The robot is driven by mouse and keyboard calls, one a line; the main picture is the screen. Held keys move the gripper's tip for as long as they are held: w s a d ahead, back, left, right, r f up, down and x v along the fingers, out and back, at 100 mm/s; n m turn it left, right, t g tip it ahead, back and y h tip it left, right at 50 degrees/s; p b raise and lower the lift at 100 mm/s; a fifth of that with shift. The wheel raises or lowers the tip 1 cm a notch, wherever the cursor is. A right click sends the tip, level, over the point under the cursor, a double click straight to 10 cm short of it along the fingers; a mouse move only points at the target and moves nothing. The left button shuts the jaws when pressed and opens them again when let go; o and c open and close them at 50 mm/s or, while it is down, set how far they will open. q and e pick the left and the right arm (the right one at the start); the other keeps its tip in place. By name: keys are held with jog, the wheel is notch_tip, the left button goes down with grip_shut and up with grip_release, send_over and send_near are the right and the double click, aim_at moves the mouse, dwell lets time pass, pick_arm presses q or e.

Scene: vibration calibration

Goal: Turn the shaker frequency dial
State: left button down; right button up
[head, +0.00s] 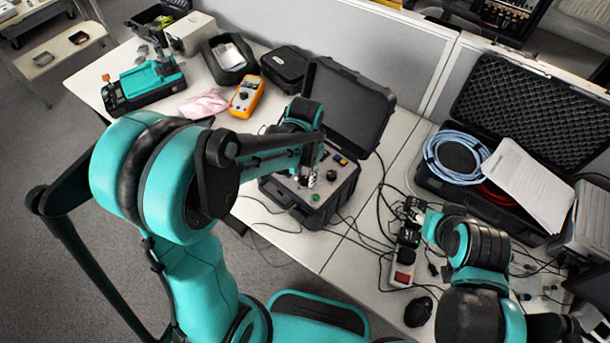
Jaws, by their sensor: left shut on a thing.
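The shaker unit (318,213) is a black case with a grey top panel and a raised lid (345,105), standing on the white table at the middle. The panel carries a green button (316,197), a yellow part and several dark knobs. My left arm reaches over the case from the left. Its gripper (308,181) points down at the panel and is shut on what seems to be the frequency dial, which the fingers hide. My right gripper (414,208) is low over the table beside the power strip, small and dark; its fingers are unclear.
A power strip (404,258) with a red switch and loose black cables lies right of the case. A black mouse (418,311) is near the front. An orange multimeter (247,95) and pink cloth (203,104) lie left. An open case (540,100) holds a blue cable coil (447,168).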

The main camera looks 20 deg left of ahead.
aim_at(305, 179)
pick_arm(q)
jog(key=shift+m, duration=1)
jog(key=c, duration=1.3)
grip_release()
jog(key=shift+o, duration=0.2)
jog(key=shift+r, duration=0.1)
notch_tip(305, 179, up, 12)
